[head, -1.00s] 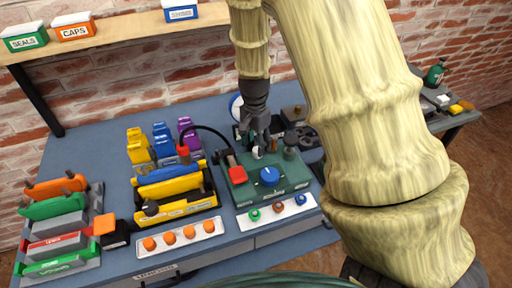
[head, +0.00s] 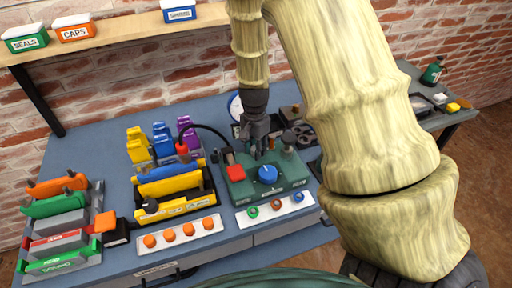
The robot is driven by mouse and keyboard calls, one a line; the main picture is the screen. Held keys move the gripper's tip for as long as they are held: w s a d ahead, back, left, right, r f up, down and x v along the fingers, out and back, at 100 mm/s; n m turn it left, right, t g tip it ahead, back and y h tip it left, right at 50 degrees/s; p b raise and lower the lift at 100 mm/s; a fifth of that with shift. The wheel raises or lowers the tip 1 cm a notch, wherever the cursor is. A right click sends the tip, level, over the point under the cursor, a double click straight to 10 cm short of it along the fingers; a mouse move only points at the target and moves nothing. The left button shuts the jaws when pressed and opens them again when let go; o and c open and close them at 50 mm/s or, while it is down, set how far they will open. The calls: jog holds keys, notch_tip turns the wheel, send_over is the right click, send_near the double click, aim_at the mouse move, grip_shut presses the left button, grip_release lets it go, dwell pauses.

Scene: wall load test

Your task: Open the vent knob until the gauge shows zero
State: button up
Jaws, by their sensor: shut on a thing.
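My gripper (head: 259,155) points down over the back of the box, behind the blue knob. It is shut on a small part there, which its dark fingers hide; I cannot tell whether this is the vent knob. A grey post (head: 288,140) stands close to its right. A round white dial (head: 234,106), perhaps the gauge, is partly hidden behind my gripper. Its reading is too small to make out.
A white strip (head: 246,219) with coloured rings lies in front. A dark tray (head: 301,133) stands behind right.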

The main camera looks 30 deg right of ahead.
jog(key=shift+n, duration=0.3)
jog(key=n+p, duration=0.1)
jog(key=n, duration=0.2)
jog(key=shift+n+p, duration=0.3)
jog(key=shift+p, duration=0.1)
jog(key=n+p, duration=0.1)
jog(key=n, duration=0.3)
jog(key=shift+s+n, duration=0.1)
jog(key=shift+n, duration=0.2)
jog(key=n+p, duration=0.1)
jog(key=n, duration=0.3)
jog(key=shift+n+p, duration=0.7)
jog(key=shift+n, duration=1.8)
jog(key=o, duration=1)
